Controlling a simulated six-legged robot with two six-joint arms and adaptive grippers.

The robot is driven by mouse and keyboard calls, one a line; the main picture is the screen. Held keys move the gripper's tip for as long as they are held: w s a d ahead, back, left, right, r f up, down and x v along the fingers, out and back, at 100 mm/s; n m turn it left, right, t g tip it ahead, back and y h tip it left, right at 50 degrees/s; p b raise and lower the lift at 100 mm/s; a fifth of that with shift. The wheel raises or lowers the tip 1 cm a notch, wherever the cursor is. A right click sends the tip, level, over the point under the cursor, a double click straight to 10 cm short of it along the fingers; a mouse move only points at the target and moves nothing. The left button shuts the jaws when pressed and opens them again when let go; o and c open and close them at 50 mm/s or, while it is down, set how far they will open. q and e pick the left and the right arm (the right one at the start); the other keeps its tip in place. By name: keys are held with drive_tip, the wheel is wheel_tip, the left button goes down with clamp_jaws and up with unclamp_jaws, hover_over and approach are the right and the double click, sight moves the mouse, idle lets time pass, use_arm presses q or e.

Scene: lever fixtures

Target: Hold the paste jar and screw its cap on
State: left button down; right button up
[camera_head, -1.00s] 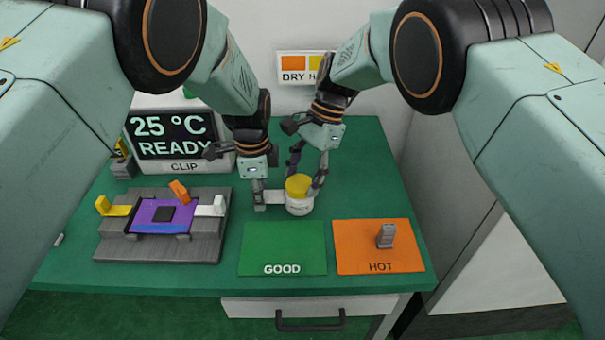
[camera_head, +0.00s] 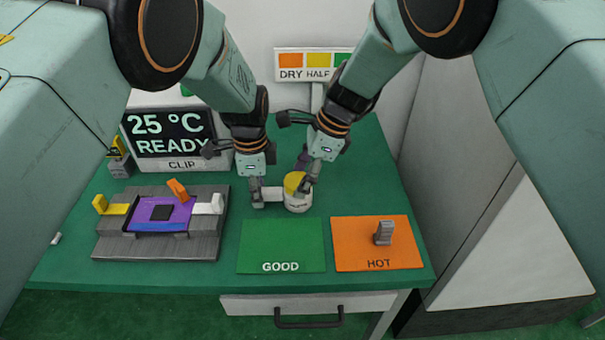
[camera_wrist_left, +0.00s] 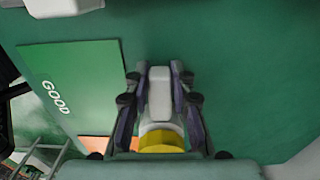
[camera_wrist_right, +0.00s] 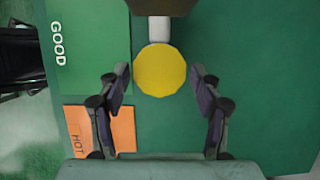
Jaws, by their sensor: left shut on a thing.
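The white paste jar (camera_head: 298,203) stands upright on the green table behind the GOOD mat, with the yellow cap (camera_head: 294,181) on top. Its thread is hidden, so I cannot tell how tight the cap is. My left gripper (camera_head: 265,197) is shut on the jar's white side handle (camera_head: 274,194). The left wrist view shows the fingers on both sides of this handle (camera_wrist_left: 159,92). My right gripper (camera_wrist_right: 163,90) points down over the cap and is open. In the right wrist view, its fingers stand wide apart, clear of the round cap (camera_wrist_right: 160,71) on both sides.
The green GOOD mat (camera_head: 281,242) and orange HOT mat (camera_head: 365,255) lie in front; a grey post (camera_head: 384,232) stands on HOT. A grey fixture (camera_head: 160,245) with a purple plate and a READY display (camera_head: 170,136) are at left. The table right of the jar is clear.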

sight(296, 183)
drive_tip(key=o, duration=0.4)
drive_tip(key=shift+r, duration=0.1)
drive_tip(key=shift+r, duration=1.4)
drive_tip(key=n, duration=0.2)
drive_tip(key=n+g, duration=0.1)
drive_tip(key=n, duration=0.1)
drive_tip(key=n+g, duration=0.1)
drive_tip(key=n, duration=0.2)
drive_tip(key=shift+w+a+h, duration=0.1)
drive_tip(key=shift+w+h, duration=0.25)
drive_tip(key=shift+h, duration=0.05)
drive_tip(key=n, duration=0.2)
drive_tip(key=n+g+h, duration=0.1)
drive_tip(key=n, duration=0.1)
drive_tip(key=shift+w+a+g, duration=0.1)
drive_tip(key=shift+a+g, duration=0.05)
drive_tip(key=shift+g, duration=0.15)
drive_tip(key=n+h, duration=0.1)
drive_tip(key=n, duration=0.2)
drive_tip(key=shift+a+g, duration=0.1)
drive_tip(key=shift+g, duration=0.2)
